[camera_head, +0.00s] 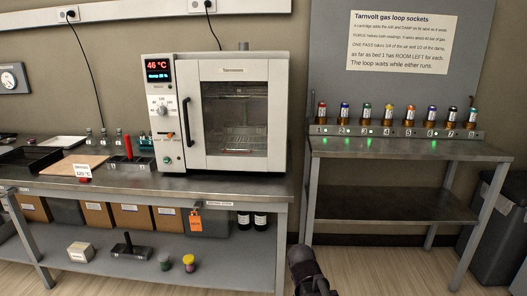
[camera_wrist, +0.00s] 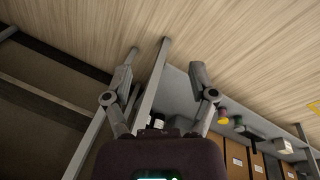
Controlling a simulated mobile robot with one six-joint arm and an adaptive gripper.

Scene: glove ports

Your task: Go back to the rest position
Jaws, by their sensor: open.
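My gripper (camera_wrist: 162,62) is in the wrist view with its two fingers spread wide apart and nothing between them. Behind the fingers, in that view, are a metal table leg, the wood floor and a lower shelf. In the head view a dark part of my arm (camera_head: 306,268) shows at the bottom edge, right of centre, in front of the gap between the two tables. The fingers do not show clearly in the head view.
A steel bench (camera_head: 235,187) carries a white oven (camera_head: 187,160) with its door shut. At right, a steel table (camera_head: 400,149) holds a row of several small bottles in sockets. A dark bin (camera_head: 500,225) stands at far right. Floor (camera_head: 385,265) is clear in front of the right table.

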